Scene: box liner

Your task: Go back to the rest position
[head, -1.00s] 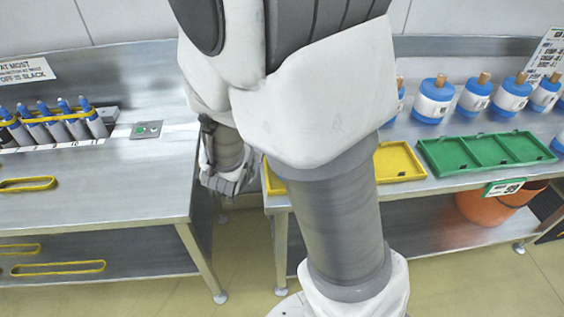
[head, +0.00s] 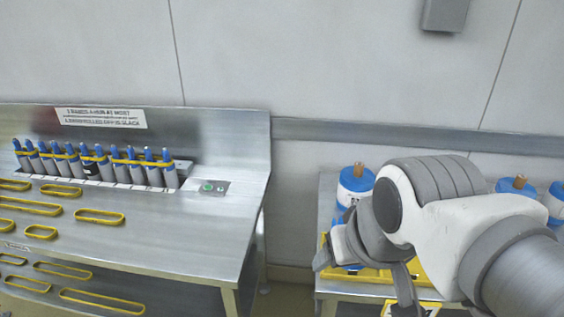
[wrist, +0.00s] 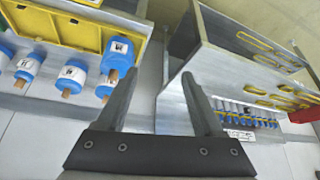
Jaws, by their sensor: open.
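My gripper (head: 365,270) is at the lower right of the head view, in front of the right bench (head: 330,215), its fingers pointing down and left. In the wrist view the two dark fingers (wrist: 161,78) stand apart with nothing between them. My forearm reaches in from the right edge and hides part of the right bench. A blue and white bottle (head: 355,186) shows just behind the gripper; whether the gripper is clear of it, I cannot tell. In the wrist view, a blue bottle (wrist: 118,57) appears beside the left finger.
The left bench (head: 190,240) holds a row of blue-topped grey bottles (head: 130,170), loose yellow bands (head: 99,216) and a green button (head: 208,187). A yellow tray (wrist: 75,28) lies on the right bench. A gap separates the benches.

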